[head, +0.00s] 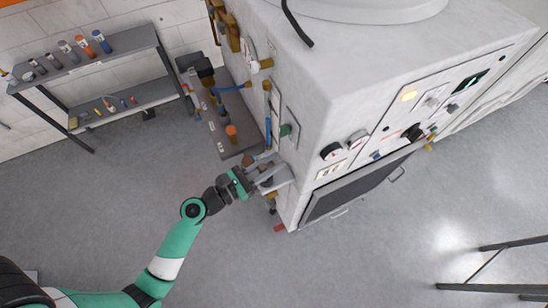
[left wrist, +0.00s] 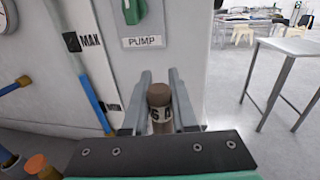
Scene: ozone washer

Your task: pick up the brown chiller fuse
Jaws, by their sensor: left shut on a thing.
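The brown chiller fuse (left wrist: 160,98) is an upright cylinder with a brown top and a lettered band, seen between the two grey fingers in the left wrist view. My left gripper (left wrist: 160,112) is shut on it. In the head view my left gripper (head: 273,177) is beside the lower left side of the large white machine (head: 325,75). The fuse is hard to make out there, and its lower part is hidden by the gripper in the wrist view. My right gripper is not in view.
A green switch (left wrist: 137,8) above a PUMP label (left wrist: 143,42) is on the machine wall close ahead. Blue pipes and an orange-capped part (head: 231,130) stand left of the machine. A shelf (head: 98,57) with small cylinders is at the back left. The floor at lower centre is clear.

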